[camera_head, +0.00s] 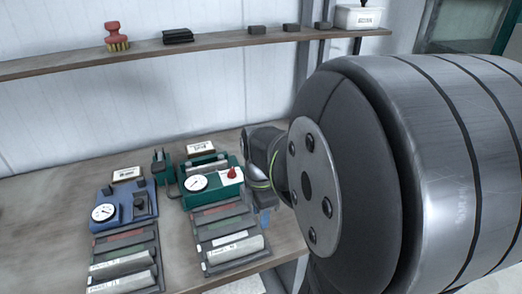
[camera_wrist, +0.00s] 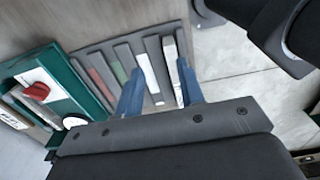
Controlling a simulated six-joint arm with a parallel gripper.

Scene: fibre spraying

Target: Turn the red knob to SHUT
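The red knob (camera_head: 232,173) stands on the front right of a green device (camera_head: 214,189), to the right of a round white gauge (camera_head: 196,182). In the wrist view the knob (camera_wrist: 36,91) is at the far left, on a pale plate. The plate's lettering is too small to read, so I cannot tell the knob's setting. My gripper (camera_wrist: 160,67) has its two blue fingers apart, with nothing visibly held between them. It is over the slotted rack, to one side of the device and apart from the knob. In the head view my arm mostly hides it.
The slotted rack (camera_head: 226,222) lies in front of the green device. A blue device (camera_head: 125,205) with a gauge and a second rack (camera_head: 125,262) stand to the left. A shelf (camera_head: 70,66) runs along the wall behind. The bench (camera_head: 40,215) is bare at the left.

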